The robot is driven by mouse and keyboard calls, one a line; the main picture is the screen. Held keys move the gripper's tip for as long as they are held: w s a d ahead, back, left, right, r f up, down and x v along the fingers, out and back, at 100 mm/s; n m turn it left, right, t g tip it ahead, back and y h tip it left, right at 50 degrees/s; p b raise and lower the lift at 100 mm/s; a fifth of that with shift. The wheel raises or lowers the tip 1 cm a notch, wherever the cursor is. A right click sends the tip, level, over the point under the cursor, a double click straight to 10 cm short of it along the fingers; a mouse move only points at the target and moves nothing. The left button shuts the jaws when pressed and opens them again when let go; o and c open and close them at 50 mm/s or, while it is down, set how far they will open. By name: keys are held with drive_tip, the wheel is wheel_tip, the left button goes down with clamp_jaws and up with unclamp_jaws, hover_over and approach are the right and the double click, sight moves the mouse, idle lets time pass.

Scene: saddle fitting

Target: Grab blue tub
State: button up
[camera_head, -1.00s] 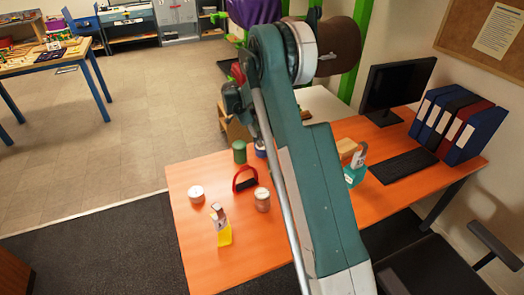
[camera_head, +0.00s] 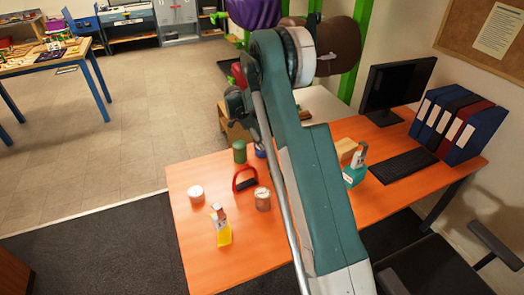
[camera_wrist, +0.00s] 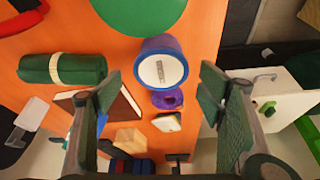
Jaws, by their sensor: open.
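I cannot tell how much distance is left between fingers and tub. In the head view only a sliver of blue (camera_head: 260,150) shows beside my arm, near the table's back edge. My arm hides my gripper in that view.
A green cylinder (camera_wrist: 62,69) lies left of the tub in the wrist view; a purple ring-like object (camera_wrist: 168,99) is close below it.

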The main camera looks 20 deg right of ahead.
drive_tip(key=shift+b+x, duration=0.35)
drive_tip(key=shift+x, duration=2.25)
drive_tip(key=shift+w, duration=0.1)
drive_tip(key=shift+c, duration=0.4)
drive_tip(key=c, duration=0.9)
drive_tip(key=shift+r, duration=0.1)
wheel_tip(320, 180, up, 10)
drive_tip(key=shift+f+p, duration=0.1)
drive_tip(key=shift+p, duration=0.4)
drive_tip(key=shift+c, duration=0.2)
